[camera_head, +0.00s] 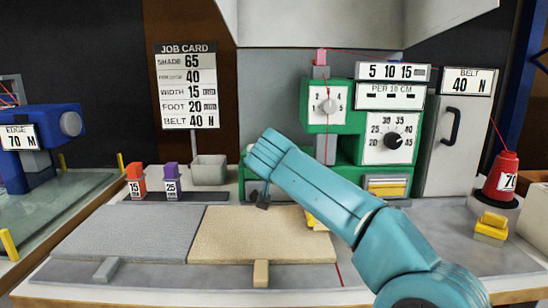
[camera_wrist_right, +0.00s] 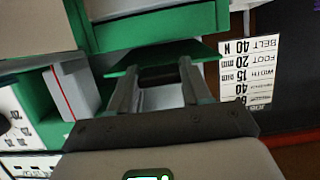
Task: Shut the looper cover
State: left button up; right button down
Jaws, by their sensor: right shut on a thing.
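The green sewing machine (camera_head: 345,150) stands at the back middle of the bench. In the right wrist view, a green plate that looks like the looper cover (camera_wrist_right: 128,63) juts out by the machine body, with a dark bar (camera_wrist_right: 158,77) on it. My right gripper (camera_wrist_right: 158,88) has its two fingers on either side of this bar and is shut on it. In the head view my teal right arm crosses the machine's lower left. The gripper tip (camera_head: 263,200) shows as a small dark shape below the arm, and most of the cover is hidden. My left gripper is not in view.
A grey mat (camera_head: 125,232) and a beige mat (camera_head: 240,235) lie in front on the bench. Orange (camera_head: 136,182) and purple (camera_head: 171,182) blocks and a grey bin (camera_head: 209,170) stand left. A red cone (camera_head: 502,175) and yellow block (camera_head: 491,228) stand right.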

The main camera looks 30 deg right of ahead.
jog(key=shift+f, duration=0.3)
jog(key=c, duration=0.5)
grip_release()
jog(key=shift+r, duration=0.1)
jog(key=v, duration=1.6)
jog(key=shift+s+a, duration=0.15)
jog(key=shift+a, duration=0.05)
